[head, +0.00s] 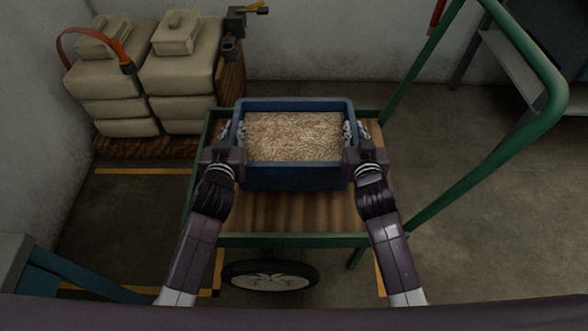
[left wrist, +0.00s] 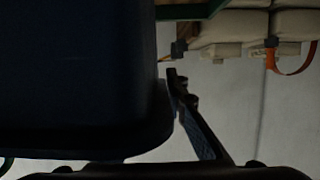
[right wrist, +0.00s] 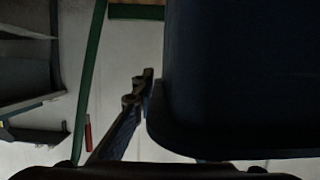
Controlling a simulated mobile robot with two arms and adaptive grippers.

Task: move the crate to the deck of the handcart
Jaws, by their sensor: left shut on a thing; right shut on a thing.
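The blue crate (head: 294,178), filled with pale shavings-like material, is level over the wooden deck (head: 280,212) of the green-framed handcart. The head view does not show clearly whether its base touches the deck. My left gripper (head: 230,135) is shut on the crate's left side wall, and my right gripper (head: 353,135) is shut on its right side wall. The crate's dark wall fills much of the left wrist view (left wrist: 75,75) and the right wrist view (right wrist: 240,70). The deck under and behind the crate is mostly hidden.
The cart's green handle (head: 535,130) rises at the right. Stacked beige sacks (head: 180,80) stand on a pallet at the back left. A cart wheel (head: 270,276) shows at the front. Grey shelving (head: 510,65) is at the back right. Bare deck shows in front of the crate.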

